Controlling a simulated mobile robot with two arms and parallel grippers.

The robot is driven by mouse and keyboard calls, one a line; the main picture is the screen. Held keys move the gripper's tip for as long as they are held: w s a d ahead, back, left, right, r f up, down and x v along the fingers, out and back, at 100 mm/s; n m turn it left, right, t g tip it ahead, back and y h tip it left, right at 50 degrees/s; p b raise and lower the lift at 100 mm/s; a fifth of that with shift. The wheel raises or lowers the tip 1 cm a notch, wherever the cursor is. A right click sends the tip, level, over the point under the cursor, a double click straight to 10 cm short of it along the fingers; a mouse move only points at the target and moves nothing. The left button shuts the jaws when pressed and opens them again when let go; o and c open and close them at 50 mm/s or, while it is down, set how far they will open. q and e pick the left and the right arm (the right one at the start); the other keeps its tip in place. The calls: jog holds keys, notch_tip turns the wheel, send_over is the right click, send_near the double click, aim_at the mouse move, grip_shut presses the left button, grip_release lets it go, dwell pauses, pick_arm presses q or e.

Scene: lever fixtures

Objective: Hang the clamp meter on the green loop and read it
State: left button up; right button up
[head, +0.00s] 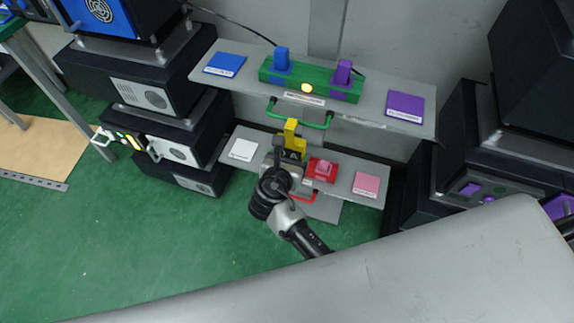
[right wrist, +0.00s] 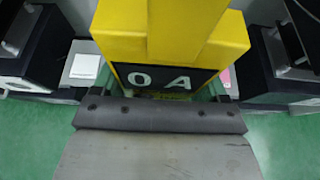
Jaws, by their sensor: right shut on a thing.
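The yellow clamp meter (head: 292,138) is in my right gripper (head: 287,157), which is shut on it. In the head view its top overlaps the green loop (head: 318,126) under the front edge of the upper shelf. I cannot tell whether it is around the loop or only in front of it. In the right wrist view the clamp meter (right wrist: 221,45) fills the top middle, and its dark display (right wrist: 165,79) shows "0 A". The gripper's dark finger part (right wrist: 160,116) lies just below it. My left gripper is not in view.
The upper shelf (head: 381,118) bears a green block (head: 310,88) with blue and purple plugs. The lower shelf (head: 262,148) bears a red block (head: 321,168), with a red loop (head: 303,199) below. Black cabinets stand on both sides. The green floor (head: 110,240) is clear at left.

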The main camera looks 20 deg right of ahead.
jog(key=b+x, duration=0.2)
jog(key=x, duration=0.1)
jog(key=shift+w+d, duration=0.25)
jog(key=shift+w, duration=0.1)
dwell(0.3)
jog(key=o, duration=1)
jog(key=shift+f, duration=0.1)
jog(key=shift+o, duration=0.2)
jog(key=shift+s, duration=0.1)
